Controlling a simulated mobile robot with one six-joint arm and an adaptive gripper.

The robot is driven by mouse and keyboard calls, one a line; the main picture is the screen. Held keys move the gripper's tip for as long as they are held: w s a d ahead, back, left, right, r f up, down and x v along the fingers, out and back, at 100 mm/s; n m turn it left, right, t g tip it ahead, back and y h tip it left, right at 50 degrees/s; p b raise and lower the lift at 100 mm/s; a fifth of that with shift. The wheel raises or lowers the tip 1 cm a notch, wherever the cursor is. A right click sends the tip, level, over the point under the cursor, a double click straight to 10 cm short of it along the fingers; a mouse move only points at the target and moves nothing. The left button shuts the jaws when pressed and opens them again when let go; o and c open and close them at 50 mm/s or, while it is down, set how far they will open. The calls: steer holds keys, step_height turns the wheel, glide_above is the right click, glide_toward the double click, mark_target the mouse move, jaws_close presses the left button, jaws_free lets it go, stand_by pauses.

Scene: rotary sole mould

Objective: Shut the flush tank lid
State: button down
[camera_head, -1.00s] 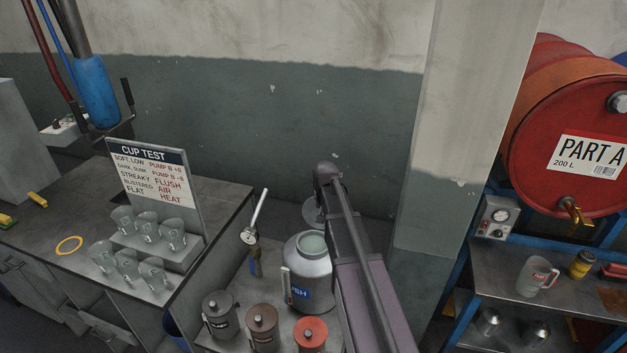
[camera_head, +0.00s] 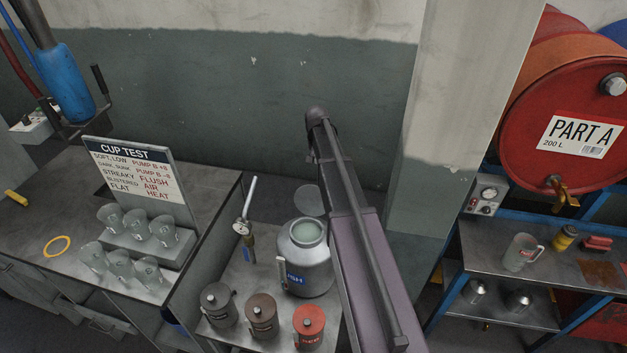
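The flush tank (camera_head: 312,272) is a grey metal can with a blue label, standing on a metal bench. Its round mouth is open and shows pale contents. The flush tank lid (camera_head: 309,201) is a grey disc, raised behind the mouth at the back of the tank. My purple and dark arm passes just right of the tank and lid and covers part of the tank's right side. My gripper cannot be made out in this view.
Three lidded pots, grey (camera_head: 219,307), brown (camera_head: 262,316) and red (camera_head: 309,327), stand in front of the tank. A white-handled valve (camera_head: 243,226) stands left of it. A cup test sign (camera_head: 128,176) and several cups are further left. A concrete pillar (camera_head: 450,120) rises at right.

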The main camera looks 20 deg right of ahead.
mark_target(313, 198)
steer(key=shift+f, duration=0.25)
step_height(313, 198, down, 10)
steer(key=w+b, duration=0.1)
steer(key=b, duration=0.9)
steer(key=s, duration=0.1)
steer(key=s+a+r, duration=0.1)
steer(key=s, duration=0.1)
steer(key=shift+a+r+p, duration=0.15)
steer(key=shift+a+p, duration=0.1)
steer(key=shift+p, duration=0.15)
stand_by(0.4)
steer(key=shift+s+a, duration=0.1)
steer(key=shift+s+a+r+t, duration=0.1)
steer(key=shift+s+r+t, duration=0.05)
steer(key=shift+t, duration=0.15)
